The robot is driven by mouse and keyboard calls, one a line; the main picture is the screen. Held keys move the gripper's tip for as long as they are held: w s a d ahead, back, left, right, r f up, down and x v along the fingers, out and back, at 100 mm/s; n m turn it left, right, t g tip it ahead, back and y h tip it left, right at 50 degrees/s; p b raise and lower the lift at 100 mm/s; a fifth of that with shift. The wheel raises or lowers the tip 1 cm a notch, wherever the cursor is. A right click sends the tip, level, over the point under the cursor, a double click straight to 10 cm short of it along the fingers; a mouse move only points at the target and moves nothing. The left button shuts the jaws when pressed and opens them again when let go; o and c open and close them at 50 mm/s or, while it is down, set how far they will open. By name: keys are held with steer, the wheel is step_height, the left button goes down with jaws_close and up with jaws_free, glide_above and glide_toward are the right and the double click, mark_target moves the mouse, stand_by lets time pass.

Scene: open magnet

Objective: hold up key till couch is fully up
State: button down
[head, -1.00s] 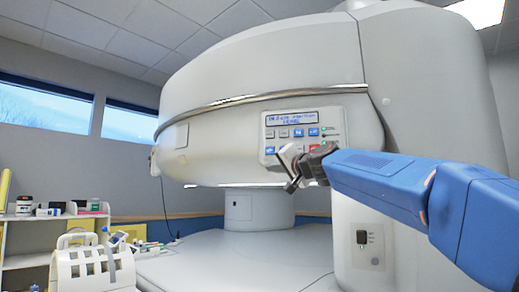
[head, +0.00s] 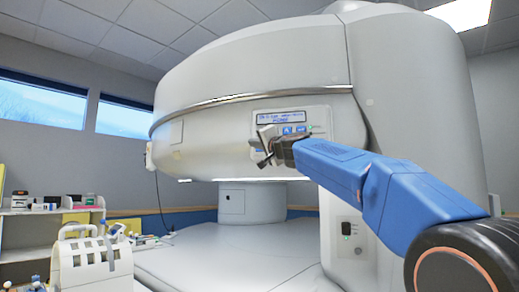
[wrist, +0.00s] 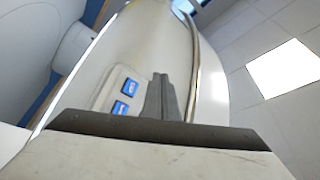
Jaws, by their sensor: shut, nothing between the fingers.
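The control panel (head: 319,117) is on the side of the large white upper magnet housing, with a small blue display (head: 281,116) above blue keys (head: 287,131). My gripper (head: 264,146) is shut and empty in front of the panel's left part, hiding several keys. In the wrist view, two blue keys (wrist: 130,87) show just left of my shut fingers (wrist: 160,98). I cannot tell whether the fingertips touch the panel. The display text and key labels are too small to read surely. A wide low white surface (head: 235,255) lies under the housing; I cannot tell if it is the couch.
A round white column (head: 245,203) stands between the housing and the low surface. A small switch plate (head: 346,229) is on the right pillar. A white rack (head: 90,268) and a shelf with bottles (head: 30,230) stand at the left.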

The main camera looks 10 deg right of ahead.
steer(key=w+d, duration=0.3)
steer(key=w, duration=0.4)
steer(key=shift+d, duration=0.35)
stand_by(1.9)
steer(key=shift+w+d, duration=0.2)
steer(key=shift+w, duration=0.2)
